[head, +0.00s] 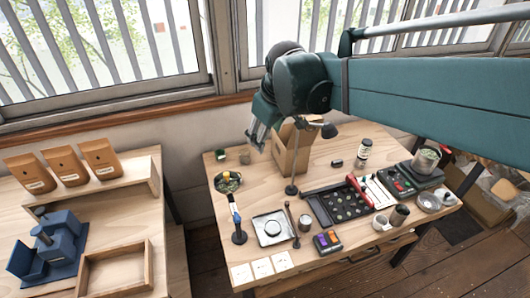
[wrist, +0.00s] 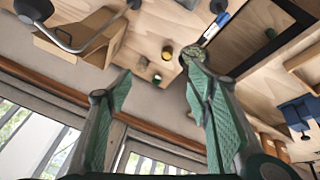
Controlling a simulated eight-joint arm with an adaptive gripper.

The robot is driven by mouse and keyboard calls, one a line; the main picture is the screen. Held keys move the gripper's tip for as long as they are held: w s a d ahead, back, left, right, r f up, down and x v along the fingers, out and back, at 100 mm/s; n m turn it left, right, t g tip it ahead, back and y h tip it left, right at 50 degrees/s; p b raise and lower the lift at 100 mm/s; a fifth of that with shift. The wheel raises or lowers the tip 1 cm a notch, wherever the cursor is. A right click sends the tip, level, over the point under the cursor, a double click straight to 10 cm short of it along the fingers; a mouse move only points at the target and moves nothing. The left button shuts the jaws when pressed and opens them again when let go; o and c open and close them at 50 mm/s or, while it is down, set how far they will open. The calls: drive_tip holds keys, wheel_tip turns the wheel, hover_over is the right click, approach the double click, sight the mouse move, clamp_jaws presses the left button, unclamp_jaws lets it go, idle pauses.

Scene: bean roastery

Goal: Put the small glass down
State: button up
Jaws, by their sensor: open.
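My gripper (head: 260,138) is raised over the back left part of the wooden table, beside the cardboard box. In the wrist view my gripper (wrist: 158,70) has its two green fingers wide apart, with nothing held between them. A small glass-like vessel (head: 245,157) stands on the table at the back, just below and left of the fingers. A small dark green container (head: 221,155) stands to its left. In the wrist view a small amber vessel (wrist: 167,52) shows beyond the fingertips, clear of them. I cannot tell for sure which vessel is the small glass.
The cardboard box (head: 291,150) and a lamp stand (head: 291,188) are close to the right. A black tray (head: 340,203), scales and cups fill the right side. Some table between bowl and lamp is bare.

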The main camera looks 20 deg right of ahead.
drive_tip(key=s+f+m+t, duration=0.1)
drive_tip(key=s+f+m, duration=0.1)
drive_tip(key=s, duration=0.7)
drive_tip(key=s+f+m+t, duration=0.1)
drive_tip(key=s+f+m, duration=0.2)
drive_tip(key=s, duration=0.6)
drive_tip(key=shift+s+a+m, duration=0.15)
drive_tip(key=shift+s+m, duration=0.1)
drive_tip(key=shift+m, duration=0.05)
drive_tip(key=shift+f, duration=0.1)
drive_tip(key=shift+f+b, duration=0.65)
drive_tip(key=shift+b, duration=0.05)
